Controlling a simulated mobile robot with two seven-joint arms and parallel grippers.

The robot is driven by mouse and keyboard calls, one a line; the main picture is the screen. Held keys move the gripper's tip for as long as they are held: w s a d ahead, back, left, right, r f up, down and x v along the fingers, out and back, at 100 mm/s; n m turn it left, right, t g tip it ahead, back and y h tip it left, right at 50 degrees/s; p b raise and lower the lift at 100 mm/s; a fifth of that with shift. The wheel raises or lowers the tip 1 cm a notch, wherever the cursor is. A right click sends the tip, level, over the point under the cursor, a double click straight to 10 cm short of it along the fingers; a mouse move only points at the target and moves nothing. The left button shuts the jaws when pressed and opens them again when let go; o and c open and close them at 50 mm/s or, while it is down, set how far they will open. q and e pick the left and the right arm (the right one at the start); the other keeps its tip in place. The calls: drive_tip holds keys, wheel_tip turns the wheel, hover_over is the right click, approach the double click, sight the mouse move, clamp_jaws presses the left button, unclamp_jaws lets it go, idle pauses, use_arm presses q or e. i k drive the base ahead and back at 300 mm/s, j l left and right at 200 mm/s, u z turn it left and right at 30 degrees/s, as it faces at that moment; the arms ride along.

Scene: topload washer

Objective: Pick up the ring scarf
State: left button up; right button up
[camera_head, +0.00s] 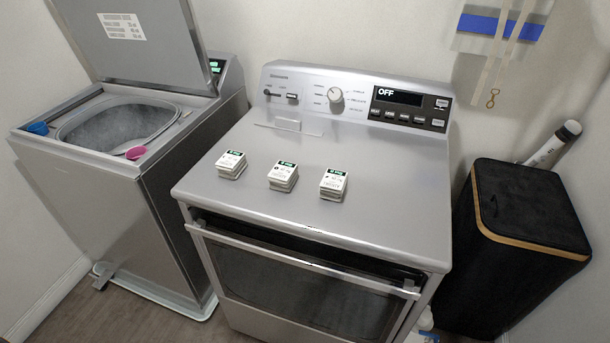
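No thing is clearly recognisable as the ring scarf. A pale beige strap (498,58) hangs on the wall at the upper right, with a small brass-coloured ring (492,98) near its lower end. I cannot tell whether it is the ring scarf. It hangs in front of a blue and pale piece (484,25) on the wall, which the top of the picture cuts off. Neither of my grippers is in view.
An open-lidded topload washer (110,190) stands at left, a blue cap (38,128) and pink cup (136,152) on its rim. The dryer (390,210) in the middle carries three card stacks (283,176). A black hamper (530,215) stands at right, a tube (553,145) behind it.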

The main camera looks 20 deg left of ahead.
sight(283, 177)
drive_tip(key=l+u, duration=0.25)
drive_tip(key=u, duration=0.15)
drive_tip(key=l+u, duration=0.25)
drive_tip(key=u, duration=0.15)
drive_tip(key=i, duration=0.05)
